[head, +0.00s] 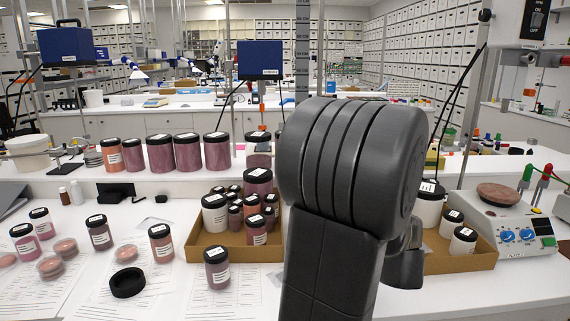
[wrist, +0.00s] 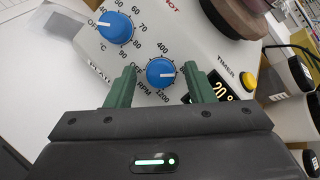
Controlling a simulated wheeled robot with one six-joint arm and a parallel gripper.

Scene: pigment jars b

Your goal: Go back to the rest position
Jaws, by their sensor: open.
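My gripper (wrist: 158,88) shows in the wrist view with its two green fingers apart and nothing between them. Beyond the fingers is the front panel of a white hotplate stirrer (wrist: 118,66), with a blue RPM knob (wrist: 162,73) seen between the fingertips. A second blue knob (wrist: 115,27) is at the upper left. I cannot tell how far the fingers are from the panel. In the head view the stirrer (head: 500,228) stands at the right. My dark arm fills the middle of that view, and my gripper is hidden behind it.
A cardboard tray (head: 235,254) of jars stands left of my arm, and another tray (head: 470,262) with white jars is behind it at right. Larger jars (head: 187,152) line the bench's back.

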